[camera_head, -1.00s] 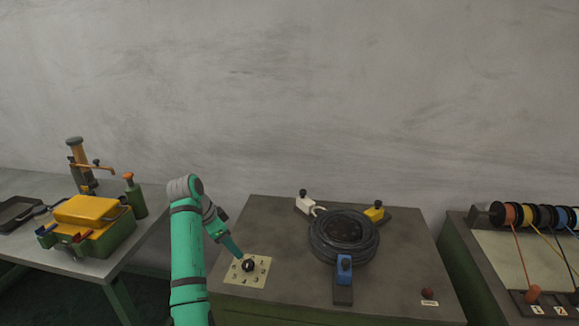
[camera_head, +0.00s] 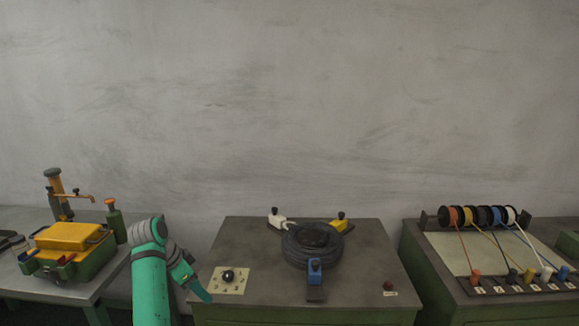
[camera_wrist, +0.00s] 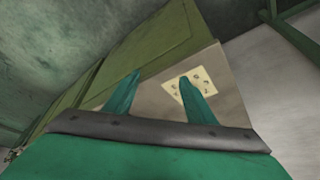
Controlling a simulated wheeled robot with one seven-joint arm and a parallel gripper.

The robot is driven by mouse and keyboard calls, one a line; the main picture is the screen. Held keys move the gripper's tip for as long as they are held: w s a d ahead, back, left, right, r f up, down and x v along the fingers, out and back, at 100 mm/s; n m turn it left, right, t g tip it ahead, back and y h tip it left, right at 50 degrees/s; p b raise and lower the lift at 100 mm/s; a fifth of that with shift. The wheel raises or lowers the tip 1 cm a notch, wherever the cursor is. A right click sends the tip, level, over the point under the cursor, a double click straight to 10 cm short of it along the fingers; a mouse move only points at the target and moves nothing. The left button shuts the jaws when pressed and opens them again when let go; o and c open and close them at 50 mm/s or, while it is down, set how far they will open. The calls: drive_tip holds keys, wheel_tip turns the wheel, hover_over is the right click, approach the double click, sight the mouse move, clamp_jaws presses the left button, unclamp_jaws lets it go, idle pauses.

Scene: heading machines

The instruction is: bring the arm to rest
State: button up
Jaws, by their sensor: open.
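My arm (camera_head: 150,280) is green with grey joint bands and stands folded at the lower left of the head view. My gripper (camera_head: 203,294) hangs off its right side, at the left front edge of the middle table. In the wrist view my gripper (camera_wrist: 158,92) is open, its two green fingers well apart with nothing between them. Beyond the fingers is the pale dial plate (camera_wrist: 172,88), partly covered by one finger. In the head view a black knob (camera_head: 228,275) sits on that plate, right of my gripper and apart from it.
The middle table (camera_head: 360,285) bears a black coil (camera_head: 292,250) among white, yellow and blue clamps, and a red button (camera_head: 388,286). The left table holds a yellow-topped toolbox (camera_head: 68,237). A rack of coloured spools (camera_head: 480,217) stands right. Gaps separate the tables.

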drive_tip(key=s+d+f+n+t, duration=0.1)
drive_tip(key=d+f+n+t, duration=0.1)
drive_tip(key=d+f, duration=0.8)
drive_tip(key=s+d+f+n+t, duration=0.15)
drive_tip(key=d+f, duration=0.25)
drive_tip(key=f, duration=1.2)
drive_tip(key=s+d+f+n+t+y, duration=0.1)
drive_tip(key=s+d+f+n, duration=0.1)
drive_tip(key=s+d+f, duration=0.4)
drive_tip(key=s+d+f+n+t+y, duration=0.1)
drive_tip(key=s+d+f, duration=0.25)
drive_tip(key=s, duration=0.55)
drive_tip(key=s+d+r+n+t+y, duration=0.1)
drive_tip(key=s+d+r+t, duration=0.1)
drive_tip(key=s, duration=0.9)
drive_tip(key=s+d+r+n+t+y, duration=0.1)
drive_tip(key=s+r+n, duration=0.1)
drive_tip(key=s, duration=0.9)
drive_tip(key=s+r+t, duration=0.3)
drive_tip(key=s+r, duration=1.1)
drive_tip(key=r, duration=0.4)
drive_tip(key=shift+s+r+t+h, duration=0.3)
drive_tip(key=shift+s+t, duration=0.05)
drive_tip(key=shift+s, duration=0.05)
